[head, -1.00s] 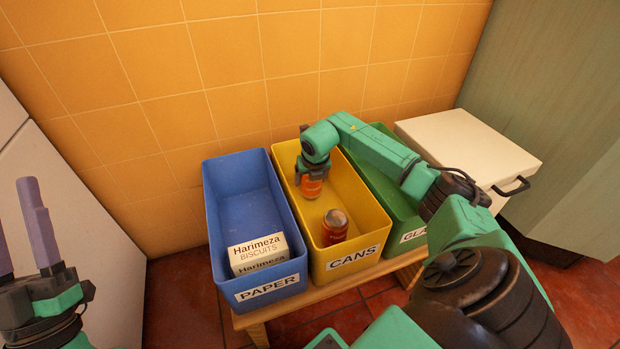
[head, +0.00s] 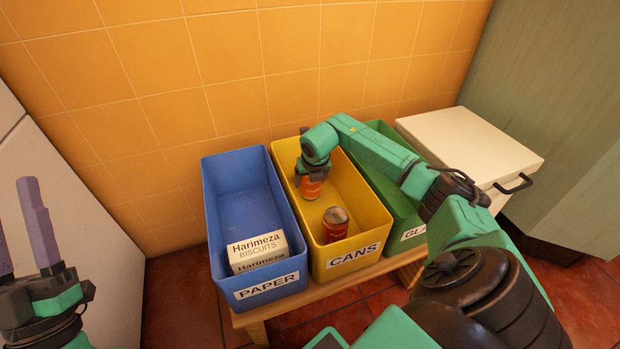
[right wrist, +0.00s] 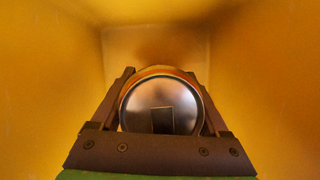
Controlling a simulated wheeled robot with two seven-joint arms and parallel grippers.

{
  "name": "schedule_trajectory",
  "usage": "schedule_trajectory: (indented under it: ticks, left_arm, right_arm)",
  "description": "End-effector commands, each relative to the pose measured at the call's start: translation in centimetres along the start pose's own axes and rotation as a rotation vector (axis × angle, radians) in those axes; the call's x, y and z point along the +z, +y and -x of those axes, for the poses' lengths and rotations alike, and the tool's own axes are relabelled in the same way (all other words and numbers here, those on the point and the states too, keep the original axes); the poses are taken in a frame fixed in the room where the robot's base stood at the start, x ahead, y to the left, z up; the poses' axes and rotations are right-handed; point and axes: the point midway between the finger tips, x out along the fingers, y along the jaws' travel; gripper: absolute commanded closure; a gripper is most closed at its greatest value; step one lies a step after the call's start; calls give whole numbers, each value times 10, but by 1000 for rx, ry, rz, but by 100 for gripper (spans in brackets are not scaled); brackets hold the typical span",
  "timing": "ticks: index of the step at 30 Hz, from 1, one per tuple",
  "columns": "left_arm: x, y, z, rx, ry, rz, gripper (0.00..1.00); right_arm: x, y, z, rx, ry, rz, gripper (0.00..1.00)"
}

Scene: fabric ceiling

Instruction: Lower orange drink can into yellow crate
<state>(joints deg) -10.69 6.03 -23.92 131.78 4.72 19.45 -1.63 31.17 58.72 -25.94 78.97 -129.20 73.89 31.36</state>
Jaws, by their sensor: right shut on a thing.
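The orange drink can (head: 311,187) is in my right gripper (head: 312,176), inside the back part of the yellow crate (head: 373,222) labelled CANS. In the right wrist view the can's silver end (right wrist: 160,106) shows between the two fingers, with yellow walls around it. My right gripper is shut on the can. I cannot tell whether the can touches the crate floor. A red can (head: 335,224) stands in the front part of the same crate. My left gripper (head: 20,228) is at the far left, its two purple fingers apart and empty.
A blue crate (head: 226,215) labelled PAPER, holding a Harimeza biscuits box (head: 257,249), stands left of the yellow crate. A green crate (head: 401,222) stands to its right, partly behind my arm. A white cabinet (head: 458,143) is at the right; a tiled wall (head: 230,70) is behind.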

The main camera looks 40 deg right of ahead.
Motion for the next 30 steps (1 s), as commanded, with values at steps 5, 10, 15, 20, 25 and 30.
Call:
schedule_trajectory:
  ticks: [5, 10, 15, 20, 25, 30]
  left_arm:
    - [2, 0, 2, 0, 0, 0, 50]
    - [2, 0, 3, 0, 0, 0, 50]
    - [4, 0, 4, 0, 0, 0, 50]
    - [5, 0, 5, 0, 0, 0, 50]
    - [6, 0, 6, 0, 0, 0, 50]
    - [7, 0, 8, 0, 0, 0, 50]
  right_arm:
    - [-1, 0, -3, 0, 0, 0, 74]
    - [-2, 0, -6, 0, 0, 0, 74]
    - [-3, 0, -8, 0, 0, 0, 74]
    - [-4, 0, -10, 0, 1, 0, 74]
    - [-5, 0, -12, 0, 1, 0, 74]
    - [-6, 0, -15, 0, 1, 0, 74]
